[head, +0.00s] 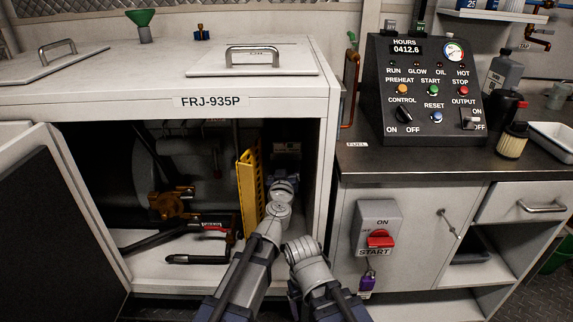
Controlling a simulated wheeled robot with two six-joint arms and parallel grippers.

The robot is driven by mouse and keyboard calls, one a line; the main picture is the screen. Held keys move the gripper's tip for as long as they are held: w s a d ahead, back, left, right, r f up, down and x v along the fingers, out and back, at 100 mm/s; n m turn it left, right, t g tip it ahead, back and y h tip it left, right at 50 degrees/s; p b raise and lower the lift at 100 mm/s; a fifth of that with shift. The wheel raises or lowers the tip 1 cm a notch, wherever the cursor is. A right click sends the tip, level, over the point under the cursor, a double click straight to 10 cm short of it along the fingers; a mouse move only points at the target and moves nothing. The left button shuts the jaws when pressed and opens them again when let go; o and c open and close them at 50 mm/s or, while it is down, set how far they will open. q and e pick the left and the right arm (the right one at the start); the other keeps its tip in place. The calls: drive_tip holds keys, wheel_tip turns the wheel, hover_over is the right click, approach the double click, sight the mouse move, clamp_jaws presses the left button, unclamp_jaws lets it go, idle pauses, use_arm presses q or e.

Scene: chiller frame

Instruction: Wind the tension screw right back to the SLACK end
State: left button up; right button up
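My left arm reaches into the open cabinet (190,102) under the label FRJ-935P. My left gripper (285,168) is deep in the dark right part of the opening, right of a yellow perforated guard (251,185). Its fingers are too dark and small to tell whether they are open or shut, or on anything. My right arm shows at the bottom centre, in front of the opening; its gripper cannot be made out. I cannot make out the tension screw or any SLACK mark; the arm and shadow cover that area.
The cabinet door (60,215) hangs open at the left. Dark-handled tools (205,222) lie on the cabinet floor. A control panel (425,90) stands on the dark counter at the right. A red switch (380,239) sits on the counter front, close to my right arm.

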use_arm(q)
drive_tip(key=shift+o, duration=0.7)
drive_tip(key=s, duration=0.7)
drive_tip(key=shift+s+a, duration=0.4)
drive_tip(key=shift+a, duration=0.05)
drive_tip(key=shift+f, duration=0.1)
drive_tip(key=shift+c, duration=0.2)
